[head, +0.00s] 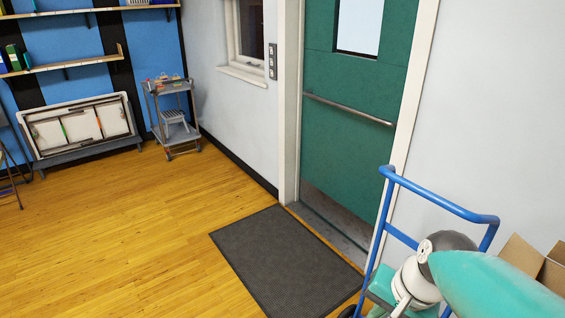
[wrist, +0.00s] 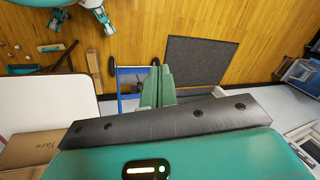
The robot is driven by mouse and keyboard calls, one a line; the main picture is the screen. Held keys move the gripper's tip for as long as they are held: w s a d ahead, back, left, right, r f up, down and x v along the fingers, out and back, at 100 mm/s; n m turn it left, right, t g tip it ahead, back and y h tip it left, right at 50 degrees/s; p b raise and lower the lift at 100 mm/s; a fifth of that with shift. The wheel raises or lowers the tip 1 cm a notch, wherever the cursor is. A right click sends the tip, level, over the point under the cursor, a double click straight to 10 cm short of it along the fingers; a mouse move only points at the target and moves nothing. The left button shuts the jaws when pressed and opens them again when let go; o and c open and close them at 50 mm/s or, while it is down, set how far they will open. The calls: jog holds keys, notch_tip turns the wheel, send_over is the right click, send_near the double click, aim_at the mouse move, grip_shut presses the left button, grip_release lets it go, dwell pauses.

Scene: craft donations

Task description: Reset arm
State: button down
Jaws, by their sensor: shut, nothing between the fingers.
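My gripper (wrist: 157,78) shows in the wrist view as two green fingers pressed together. It is shut and empty, above the floor, between the blue hand truck (wrist: 124,70) and the dark floor mat (wrist: 203,62). In the head view part of my teal and white arm (head: 490,285) shows at the lower right, in front of the blue hand truck (head: 440,202). The fingers are not visible in the head view.
The dark mat (head: 288,262) lies before a green door (head: 352,110). A grey cart (head: 172,118) and folded table (head: 80,128) stand at the back left. An open cardboard box (head: 525,255) is at the right; a "Yarn" box (wrist: 38,147) shows lower left. The wooden floor is mostly clear.

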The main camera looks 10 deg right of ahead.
jog(key=a+r+n+t+h, duration=0.2)
jog(key=a+r+n, duration=0.3)
jog(key=r+n, duration=0.1)
jog(key=shift+s+a+r+n+t, duration=0.15)
jog(key=shift+s+a+n+t, duration=0.2)
jog(key=shift+n, duration=0.45)
